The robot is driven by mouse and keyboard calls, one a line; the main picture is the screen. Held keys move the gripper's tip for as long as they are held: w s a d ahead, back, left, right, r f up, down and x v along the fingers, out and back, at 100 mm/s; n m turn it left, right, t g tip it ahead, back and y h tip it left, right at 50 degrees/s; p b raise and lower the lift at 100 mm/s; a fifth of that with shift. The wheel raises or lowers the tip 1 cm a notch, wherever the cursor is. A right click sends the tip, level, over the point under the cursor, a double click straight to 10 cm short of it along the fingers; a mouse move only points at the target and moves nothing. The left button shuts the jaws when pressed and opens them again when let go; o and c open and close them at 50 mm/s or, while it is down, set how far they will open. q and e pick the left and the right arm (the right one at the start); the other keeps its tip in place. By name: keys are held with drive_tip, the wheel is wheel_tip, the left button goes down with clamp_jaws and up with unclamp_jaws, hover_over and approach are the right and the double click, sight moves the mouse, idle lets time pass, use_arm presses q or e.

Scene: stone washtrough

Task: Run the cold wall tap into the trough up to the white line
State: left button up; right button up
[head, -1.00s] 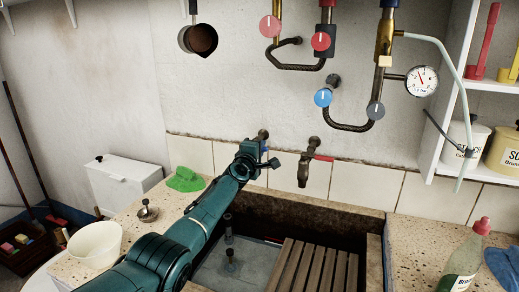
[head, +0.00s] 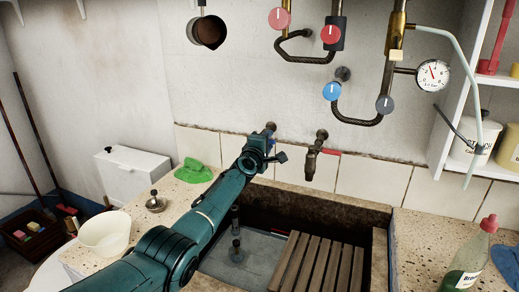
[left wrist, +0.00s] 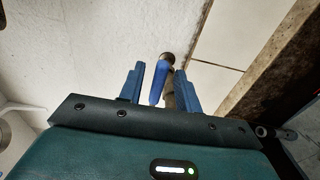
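The cold wall tap (head: 270,127) sticks out of the wall above the trough, mostly hidden behind my left gripper (head: 272,152). In the left wrist view its blue lever (left wrist: 160,84) lies between the two blue fingers of my left gripper (left wrist: 160,88), with a gap on each side. The gripper is open around the lever. The stone trough (head: 340,211) has a grey floor (head: 262,262) and a dark upright fitting (head: 237,250) in it. I see no white line and no stream of water; my arm hides part of the trough. My right gripper is out of view.
A second tap (head: 314,160) with a red lever (head: 331,151) is close to the right. A wooden slatted rack (head: 315,265) covers the trough's right part. A green cloth (head: 194,171), a metal stopper (head: 155,203) and a white bowl (head: 105,233) are on the left counter.

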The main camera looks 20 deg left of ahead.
use_arm(q)
drive_tip(key=s+a+p, duration=0.1)
drive_tip(key=s+p, duration=0.3)
drive_tip(key=s, duration=0.8)
drive_tip(key=shift+s, duration=0.4)
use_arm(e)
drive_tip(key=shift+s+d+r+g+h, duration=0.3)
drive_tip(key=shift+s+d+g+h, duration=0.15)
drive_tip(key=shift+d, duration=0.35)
use_arm(q)
drive_tip(key=shift+r, duration=0.1)
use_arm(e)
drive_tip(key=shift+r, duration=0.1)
